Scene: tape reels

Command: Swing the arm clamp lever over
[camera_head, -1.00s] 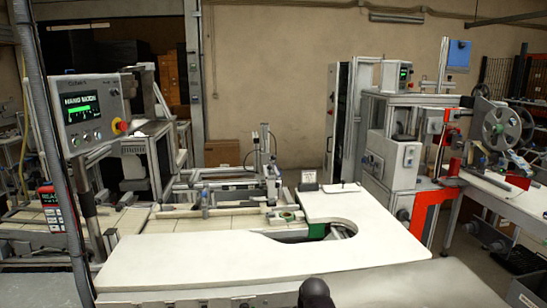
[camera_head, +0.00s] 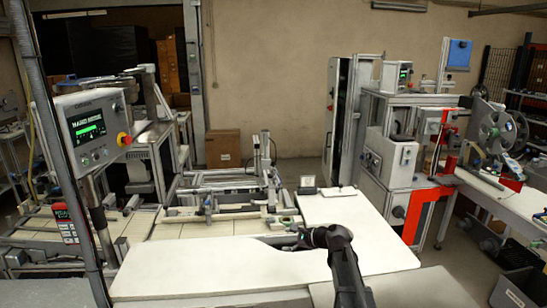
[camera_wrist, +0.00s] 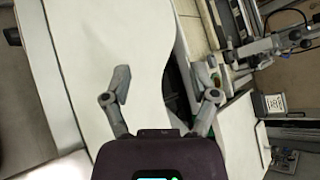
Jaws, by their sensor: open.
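I cannot make out the arm clamp lever clearly in either view. My gripper (camera_wrist: 163,78) is open and empty in the wrist view, with its two grey fingers spread wide over the white tabletop and the edge of its cutout. In the head view my gripper (camera_head: 299,238) is small and partly hidden by my dark wrist, at the curved cutout. The reel machine (camera_head: 500,130) with its large grey reel stands at the right, well apart from my gripper.
The white worktop (camera_head: 190,270) is clear in front. A linear-axis frame (camera_head: 225,190) stands behind it. A control panel (camera_head: 90,125) on a post is at the left. A tall machine cabinet (camera_head: 393,150) borders the right. A cardboard box (camera_head: 223,148) is on the floor behind.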

